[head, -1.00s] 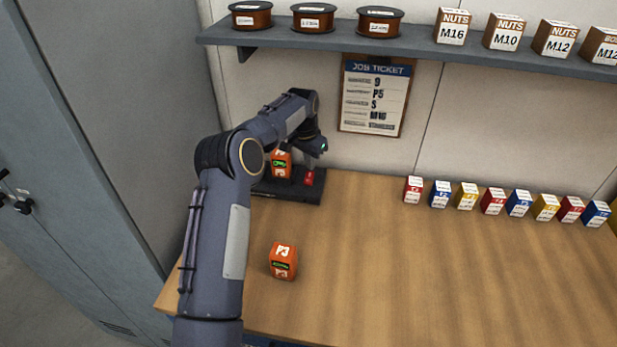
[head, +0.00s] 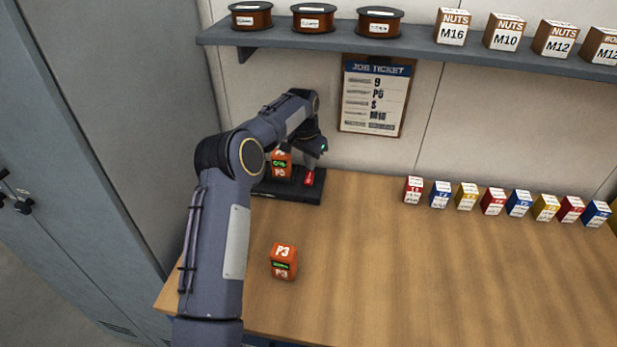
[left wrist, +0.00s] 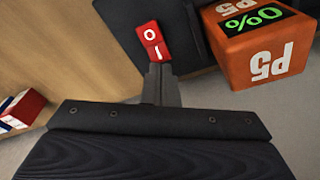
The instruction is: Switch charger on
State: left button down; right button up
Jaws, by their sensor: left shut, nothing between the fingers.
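The dark charger (head: 290,194) stands at the back left of the bench. Its red rocker switch (head: 309,179) also shows in the left wrist view (left wrist: 152,40), marked O and I. An orange battery (head: 281,170) sits on the charger; in the left wrist view it (left wrist: 262,50) reads P5 and its green display reads 0%. My left gripper (head: 311,167) is shut and empty, over the switch. In the left wrist view its fingertips (left wrist: 160,70) are right at the I end; I cannot tell whether they touch. My right gripper is not in view.
A second orange battery, P3 (head: 284,262), stands on the bench (head: 420,270) near my left forearm. A row of small coloured boxes (head: 492,202) stands at the back right. A shelf (head: 420,47) with spools and nut boxes hangs above a job ticket (head: 375,97). The bench's middle is clear.

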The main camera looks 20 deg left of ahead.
aim_at(309, 174)
pick_arm(q)
jog(key=shift+f+b, duration=0.6)
jog(key=shift+f, duration=0.55)
dwell(0.9)
jog(key=shift+r, duration=0.1)
notch_tip(309, 174, up, 7)
jog(key=p, duration=0.6)
jog(key=shift+s, duration=0.1)
dwell(0.6)
